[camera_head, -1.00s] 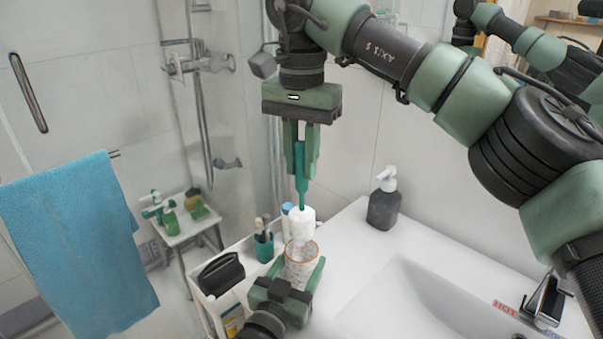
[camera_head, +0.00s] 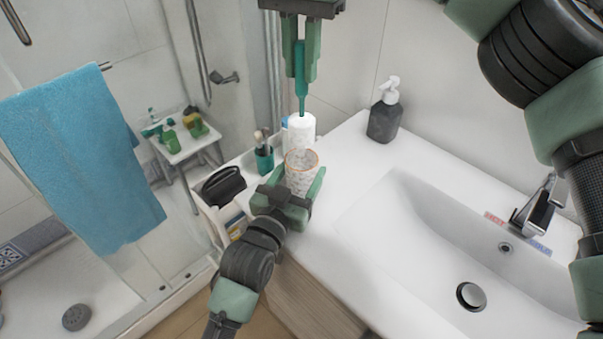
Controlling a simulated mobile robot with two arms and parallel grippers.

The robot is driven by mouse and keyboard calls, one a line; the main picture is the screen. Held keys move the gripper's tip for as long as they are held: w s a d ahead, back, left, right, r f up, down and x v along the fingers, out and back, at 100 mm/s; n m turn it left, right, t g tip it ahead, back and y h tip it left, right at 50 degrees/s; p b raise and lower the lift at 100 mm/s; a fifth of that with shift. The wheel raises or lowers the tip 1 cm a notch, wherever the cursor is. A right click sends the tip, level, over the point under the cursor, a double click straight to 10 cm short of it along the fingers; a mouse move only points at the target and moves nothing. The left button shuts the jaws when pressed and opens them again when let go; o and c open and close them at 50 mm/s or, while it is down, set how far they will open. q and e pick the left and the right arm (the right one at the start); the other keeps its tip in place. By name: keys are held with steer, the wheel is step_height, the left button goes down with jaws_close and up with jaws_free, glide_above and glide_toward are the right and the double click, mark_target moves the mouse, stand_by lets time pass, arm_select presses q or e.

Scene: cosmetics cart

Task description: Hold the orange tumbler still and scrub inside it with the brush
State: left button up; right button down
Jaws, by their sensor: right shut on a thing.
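The tumbler (camera_head: 301,172), speckled white with an orange rim, stands upright near the left end of the white counter. My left gripper (camera_head: 297,190) reaches it from below, with a green finger on each side. I cannot tell whether both fingers press on it. My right gripper (camera_head: 301,70) points down above and is shut on the brush's green handle (camera_head: 301,60). The white brush head (camera_head: 302,127) hangs straight down just above and behind the tumbler's mouth in the picture. I cannot tell whether its lower end is inside the rim.
A teal cup with brushes (camera_head: 264,158) and a black case (camera_head: 222,186) stand left of the tumbler. A dark soap bottle (camera_head: 384,112) stands behind right. The sink (camera_head: 420,215) and faucet (camera_head: 537,207) lie to the right. A blue towel (camera_head: 80,160) hangs at left.

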arm_select(q)
steer(key=o, duration=0.3)
steer(key=shift+s, duration=0.1)
steer(key=v, duration=1.1)
steer(key=shift+s+a, duration=0.15)
steer(key=shift+s, duration=0.25)
